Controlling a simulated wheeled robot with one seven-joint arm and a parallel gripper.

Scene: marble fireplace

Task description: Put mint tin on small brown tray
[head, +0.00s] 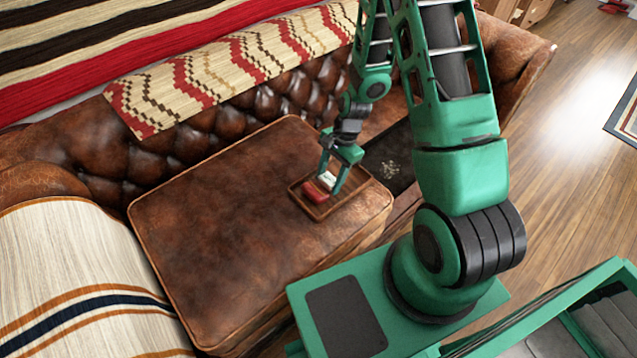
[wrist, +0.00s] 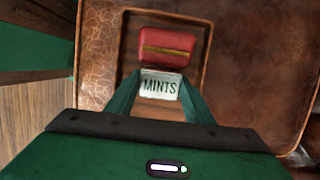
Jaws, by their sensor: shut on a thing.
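The mint tin (wrist: 159,85) is a small white tin with dark "MINTS" lettering. It also shows as a pale block in the head view (head: 327,180). My gripper (wrist: 158,92), also in the head view (head: 331,182), is shut on the mint tin, one finger on each side. The small brown tray (wrist: 201,62) is a square with a raised rim, seen on the leather seat in the head view (head: 325,213). The tin is over or in the tray, beside a red item (wrist: 166,47); I cannot tell whether it touches the tray floor.
The red item also shows in the tray in the head view (head: 314,192). The brown leather seat (head: 230,220) is clear to the tray's left. A tufted sofa back (head: 240,105) with a patterned throw (head: 225,75) rises behind.

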